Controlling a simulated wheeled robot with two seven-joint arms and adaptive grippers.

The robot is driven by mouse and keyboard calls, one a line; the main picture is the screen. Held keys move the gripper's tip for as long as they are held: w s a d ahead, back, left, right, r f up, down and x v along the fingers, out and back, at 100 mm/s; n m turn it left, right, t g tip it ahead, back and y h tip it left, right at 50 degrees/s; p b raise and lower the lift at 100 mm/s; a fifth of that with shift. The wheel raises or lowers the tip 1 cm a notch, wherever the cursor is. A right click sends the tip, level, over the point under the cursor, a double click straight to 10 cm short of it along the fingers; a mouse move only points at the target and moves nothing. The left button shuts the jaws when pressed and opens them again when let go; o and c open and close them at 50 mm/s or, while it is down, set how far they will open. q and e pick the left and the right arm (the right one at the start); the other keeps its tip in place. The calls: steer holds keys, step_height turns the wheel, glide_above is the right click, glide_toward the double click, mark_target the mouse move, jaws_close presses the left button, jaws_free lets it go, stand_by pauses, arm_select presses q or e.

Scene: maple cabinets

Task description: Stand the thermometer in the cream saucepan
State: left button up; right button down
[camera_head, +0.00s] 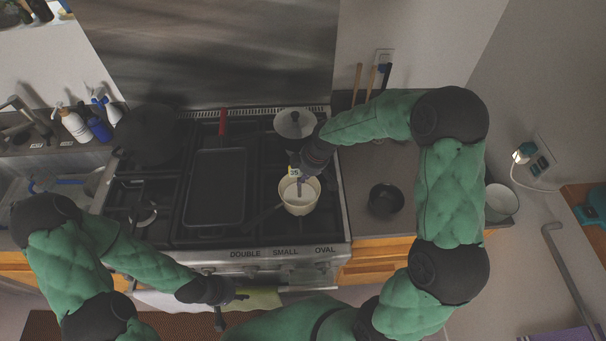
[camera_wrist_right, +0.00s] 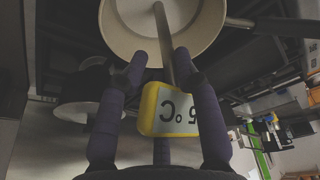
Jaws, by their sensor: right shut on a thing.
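The cream saucepan (camera_head: 300,210) stands on the right front part of the stove, with pale contents and a dark handle pointing lower left. It also shows at the top of the right wrist view (camera_wrist_right: 120,40). The thermometer (camera_wrist_right: 168,112) has a yellow-rimmed display head and a thin grey stem. My right gripper (camera_head: 300,173) is shut on the thermometer just above the saucepan. The stem reaches over the pan's opening, and I cannot tell whether its tip touches the bottom. My left gripper (camera_head: 230,305) is open and empty in front of the stove.
A dark griddle (camera_head: 215,188) lies left of the saucepan. A round lid (camera_head: 295,123) is behind it. A black bowl (camera_head: 385,200) stands on the counter to the right, and a dark pan (camera_head: 150,134) at the back left.

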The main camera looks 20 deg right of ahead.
steer(key=c, duration=0.7)
jaws_free()
steer(key=v, duration=1.2)
